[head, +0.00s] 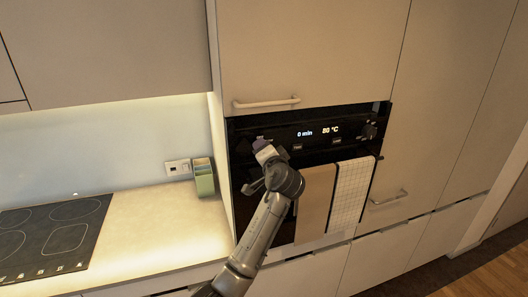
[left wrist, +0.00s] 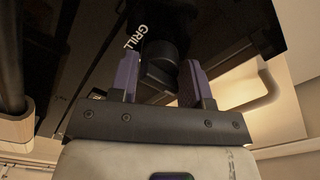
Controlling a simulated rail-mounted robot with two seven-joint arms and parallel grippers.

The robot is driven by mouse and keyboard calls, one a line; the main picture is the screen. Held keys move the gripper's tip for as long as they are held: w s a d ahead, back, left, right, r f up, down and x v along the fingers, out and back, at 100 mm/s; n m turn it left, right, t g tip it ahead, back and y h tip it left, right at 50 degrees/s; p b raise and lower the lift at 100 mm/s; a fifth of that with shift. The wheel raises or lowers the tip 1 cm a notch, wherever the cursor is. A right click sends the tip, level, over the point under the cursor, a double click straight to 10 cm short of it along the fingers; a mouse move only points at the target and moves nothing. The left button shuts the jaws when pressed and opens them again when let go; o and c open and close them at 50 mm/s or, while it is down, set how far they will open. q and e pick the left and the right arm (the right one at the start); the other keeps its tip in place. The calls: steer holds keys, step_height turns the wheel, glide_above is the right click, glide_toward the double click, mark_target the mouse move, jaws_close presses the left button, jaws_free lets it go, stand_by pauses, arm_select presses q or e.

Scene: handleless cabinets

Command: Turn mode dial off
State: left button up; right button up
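The black oven front (head: 310,128) has a lit display reading 0 min and 80 °C. In the left wrist view a black dial (left wrist: 165,42) with the word GRILL beside it shows between and just beyond my left fingertips. In the head view my left gripper (head: 262,150) is at the left end of the oven panel and hides the dial there. My left gripper (left wrist: 161,72) is open, with its purple finger pads on either side of the dial. I cannot tell whether they touch it. My right gripper is not in view.
A second knob (head: 369,130) is at the panel's right end. A brown towel (head: 315,200) and a checked towel (head: 351,192) hang on the oven front. A green container (head: 204,178) stands on the counter at left, near the cooktop (head: 50,238). A cabinet handle (head: 266,103) sits above the oven.

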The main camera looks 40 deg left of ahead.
arm_select(q)
steer(key=o, duration=0.3)
steer(key=shift+o, duration=0.2)
steer(key=b+v, duration=0.2)
steer(key=v, duration=1.2)
